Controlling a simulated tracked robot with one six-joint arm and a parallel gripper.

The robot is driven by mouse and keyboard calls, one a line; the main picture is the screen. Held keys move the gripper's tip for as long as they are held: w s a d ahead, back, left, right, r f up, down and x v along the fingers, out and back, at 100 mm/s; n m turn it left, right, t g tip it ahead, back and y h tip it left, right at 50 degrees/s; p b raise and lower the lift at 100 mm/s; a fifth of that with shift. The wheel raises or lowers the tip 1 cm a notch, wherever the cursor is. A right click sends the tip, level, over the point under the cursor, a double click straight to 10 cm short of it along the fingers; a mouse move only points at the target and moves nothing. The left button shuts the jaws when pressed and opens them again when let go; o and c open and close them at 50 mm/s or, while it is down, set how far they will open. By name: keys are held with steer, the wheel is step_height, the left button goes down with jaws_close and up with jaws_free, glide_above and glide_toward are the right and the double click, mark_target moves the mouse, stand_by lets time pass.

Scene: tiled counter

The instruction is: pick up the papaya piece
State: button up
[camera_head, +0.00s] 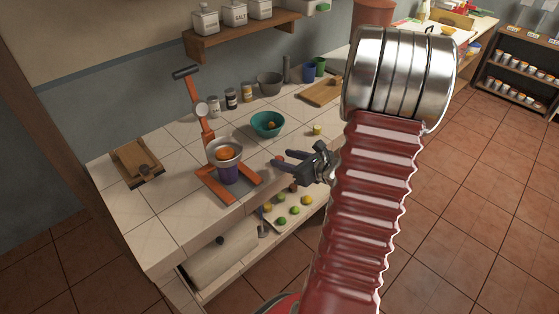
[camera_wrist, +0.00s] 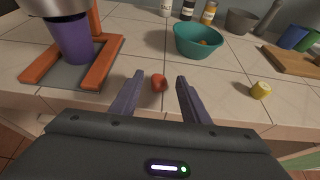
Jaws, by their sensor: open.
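A small red-orange piece (camera_wrist: 158,83), which looks like the papaya piece, lies on the tiled counter near its front edge. In the wrist view it sits between the two dark purple fingers of my gripper (camera_wrist: 160,77), with a gap on each side. My gripper (camera_head: 281,158) is open and empty. In the head view it reaches over the counter's front edge from the right, and only a little red of the piece shows by the fingertips.
An orange press stand (camera_wrist: 90,55) with a purple cup (camera_wrist: 70,38) stands to the left. A teal bowl (camera_wrist: 199,40) with orange bits is behind the piece. A yellow piece (camera_wrist: 261,90) lies to the right. A cutting board (camera_head: 320,91) is farther back. Bare tiles surround the red piece.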

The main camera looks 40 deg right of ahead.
mark_target(281, 158)
steer(key=shift+x, duration=1.55)
steer(key=shift+c, duration=0.2)
steer(key=c, duration=1)
steer(key=shift+r, duration=0.15)
step_height(281, 158, up, 10)
steer(key=shift+f, duration=0.1)
